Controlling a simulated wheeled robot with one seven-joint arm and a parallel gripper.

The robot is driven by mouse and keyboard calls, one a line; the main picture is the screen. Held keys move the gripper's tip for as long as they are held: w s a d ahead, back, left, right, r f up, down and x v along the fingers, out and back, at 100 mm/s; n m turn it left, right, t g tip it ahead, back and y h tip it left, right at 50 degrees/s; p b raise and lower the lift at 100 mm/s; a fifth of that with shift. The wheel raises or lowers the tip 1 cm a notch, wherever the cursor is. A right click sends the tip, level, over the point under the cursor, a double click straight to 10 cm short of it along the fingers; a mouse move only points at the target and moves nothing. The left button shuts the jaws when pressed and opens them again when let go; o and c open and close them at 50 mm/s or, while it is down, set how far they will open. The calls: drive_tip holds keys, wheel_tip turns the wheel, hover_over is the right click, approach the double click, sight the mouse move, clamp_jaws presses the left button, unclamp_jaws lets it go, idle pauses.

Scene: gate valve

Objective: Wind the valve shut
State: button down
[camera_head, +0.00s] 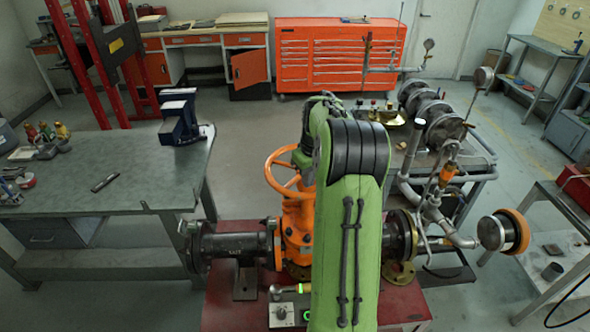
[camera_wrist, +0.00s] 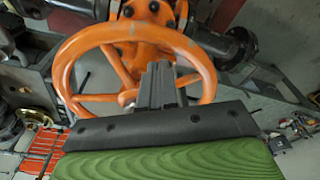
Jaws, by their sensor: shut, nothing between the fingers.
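The orange handwheel (camera_head: 269,171) stands on the orange gate valve body (camera_head: 297,222), left of my green arm in the head view. The arm hides the wheel's right side. In the wrist view, the handwheel rim (camera_wrist: 63,72) and its spokes fill the upper middle, with part of the orange valve body (camera_wrist: 140,12) behind. My gripper (camera_wrist: 160,70) is shut and empty. Its dark fingers overlap the wheel's opening and the near rim. I cannot tell whether they touch the rim or a spoke. The head view hides my gripper behind the arm.
Dark flanged pipe (camera_head: 235,246) runs left from the valve over a red stand (camera_head: 222,297). A grey workbench (camera_head: 95,190) is at left. Grey pipework with gauges (camera_head: 440,130) crowds the right. A red tool cabinet (camera_head: 330,55) stands behind, with open floor before it.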

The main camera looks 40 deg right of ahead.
wheel_tip(320, 180, down, 5)
drive_tip(key=b, duration=0.2)
drive_tip(key=shift+r+b, duration=0.1)
drive_tip(key=shift+b, duration=0.25)
